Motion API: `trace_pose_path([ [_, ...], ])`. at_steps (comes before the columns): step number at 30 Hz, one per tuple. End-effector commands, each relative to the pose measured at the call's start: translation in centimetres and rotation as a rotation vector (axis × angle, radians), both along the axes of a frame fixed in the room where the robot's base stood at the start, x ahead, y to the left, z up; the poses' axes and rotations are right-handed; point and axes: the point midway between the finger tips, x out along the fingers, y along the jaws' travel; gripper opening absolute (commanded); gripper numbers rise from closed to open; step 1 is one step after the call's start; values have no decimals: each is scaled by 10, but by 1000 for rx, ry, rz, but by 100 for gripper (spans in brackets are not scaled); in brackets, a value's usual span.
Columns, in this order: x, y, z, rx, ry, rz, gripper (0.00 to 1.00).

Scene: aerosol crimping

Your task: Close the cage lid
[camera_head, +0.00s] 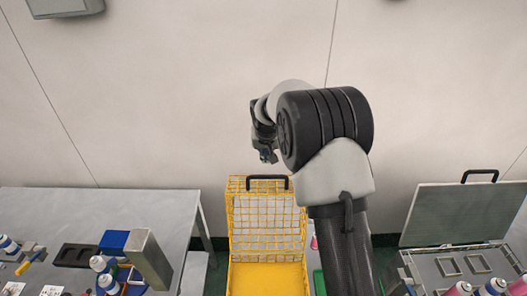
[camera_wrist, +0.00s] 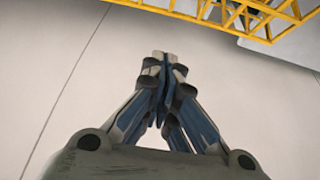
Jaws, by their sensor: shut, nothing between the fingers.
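The yellow wire cage (camera_head: 267,274) stands between the two tables in the head view. Its mesh lid (camera_head: 266,222) stands upright, so the cage is open, with a black handle (camera_head: 267,178) at the lid's top edge. My gripper (camera_head: 268,156) is shut and empty, just above and behind the handle in the picture, apart from it as far as I can tell. In the wrist view my gripper's fingertips (camera_wrist: 165,56) are together, and a yellow mesh edge (camera_wrist: 262,22) shows at the upper right. My arm hides part of the area right of the cage.
A grey table (camera_head: 100,210) at the left holds spray cans, a blue block and a grey upright block (camera_head: 148,260). At the right stands a station with a raised grey lid (camera_head: 462,212) and pink-capped cans. A plain wall is behind.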

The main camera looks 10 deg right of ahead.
Motion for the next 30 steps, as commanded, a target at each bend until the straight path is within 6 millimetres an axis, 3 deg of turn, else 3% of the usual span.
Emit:
trace_pose_path([
  [1, 4, -1, -13, 0, 3, 0, 0],
  [9, 24, -5, -59, 0, 3, 0, 0],
  [18, -9, 2, -44, -1, -1, 0, 0],
  [30, -15, 3, -43, -1, -1, 0, 0],
])
